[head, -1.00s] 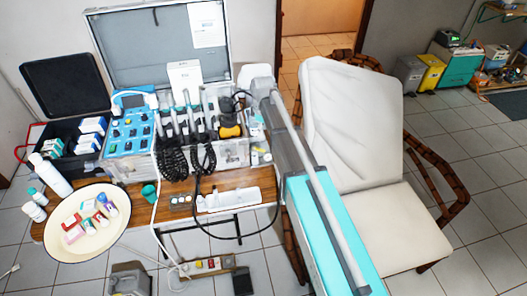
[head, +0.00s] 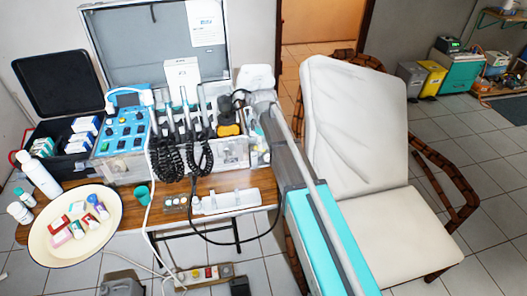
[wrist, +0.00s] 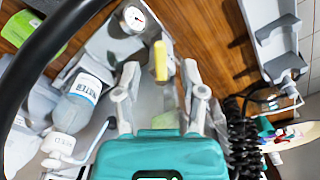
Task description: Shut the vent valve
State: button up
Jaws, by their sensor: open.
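In the wrist view my gripper (wrist: 160,75) is open, with its two grey fingers apart. A yellow lever-like piece (wrist: 161,60), which looks like the vent valve's handle, shows between the fingertips. It stands roughly in line with the fingers, and I see no contact with either one. I cannot tell its depth relative to the tips. A round pressure gauge (wrist: 135,17) is just beyond it to the left, on a grey metal part. In the head view my arm reaches to the right end of the metal case, and I cannot make out the fingertips or the valve.
A water bottle (wrist: 80,100) stands left of my fingers, and black coiled cords (wrist: 240,140) hang close on the right. In the head view the open metal case (head: 235,153) holds handpieces. An enamel tray (head: 45,250) and a white chair (head: 355,120) flank the table.

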jog(key=shift+f+b, duration=0.95)
jog(key=shift+f, duration=0.35)
grip_shut()
